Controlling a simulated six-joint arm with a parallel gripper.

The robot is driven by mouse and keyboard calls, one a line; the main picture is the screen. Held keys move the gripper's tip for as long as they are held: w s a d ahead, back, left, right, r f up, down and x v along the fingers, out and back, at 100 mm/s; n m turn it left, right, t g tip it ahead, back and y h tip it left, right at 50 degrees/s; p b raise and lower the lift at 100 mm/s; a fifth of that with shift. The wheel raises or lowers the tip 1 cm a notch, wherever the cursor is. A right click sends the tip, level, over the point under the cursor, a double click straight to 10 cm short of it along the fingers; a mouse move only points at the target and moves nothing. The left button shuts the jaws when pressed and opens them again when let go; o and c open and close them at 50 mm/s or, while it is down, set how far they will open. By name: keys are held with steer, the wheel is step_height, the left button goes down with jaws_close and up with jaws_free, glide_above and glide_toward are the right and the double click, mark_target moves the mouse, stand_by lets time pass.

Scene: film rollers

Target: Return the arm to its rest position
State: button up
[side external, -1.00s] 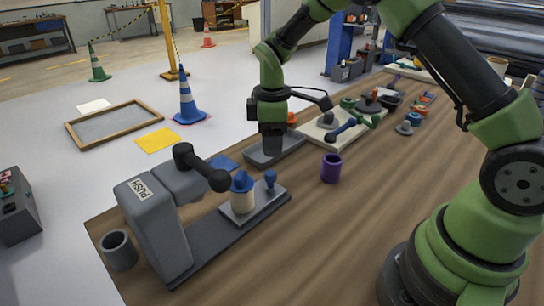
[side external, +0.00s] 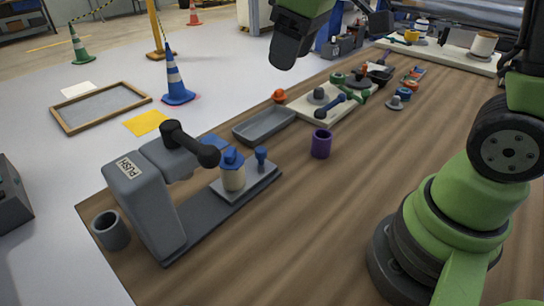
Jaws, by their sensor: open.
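My gripper (side external: 284,62) is at the top of the view, above the far side of the wooden table. It is a dark block below a green wrist link, seen from the side. It is open and no object shows in it. Clear air separates it from the table and the grey tray (side external: 264,128) below it. My wrist and upper arm are partly cut off by the top and right edges of the picture.
A grey press (side external: 143,210) with a black handle stands at the table's left, a white-and-blue roller (side external: 233,172) at its base. A purple cup (side external: 321,144) stands mid-table. A cream board (side external: 308,110) with parts lies behind.

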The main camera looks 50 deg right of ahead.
steer(key=s+a+r+m+t, duration=0.1)
steer(key=s+m+t, duration=0.1)
steer(key=s, duration=0.5)
steer(key=s+a+r+m+t+y, duration=0.1)
steer(key=s+r+m+t, duration=0.1)
steer(key=s+m, duration=0.3)
steer(key=shift+s+r, duration=0.2)
steer(key=shift+s, duration=0.95)
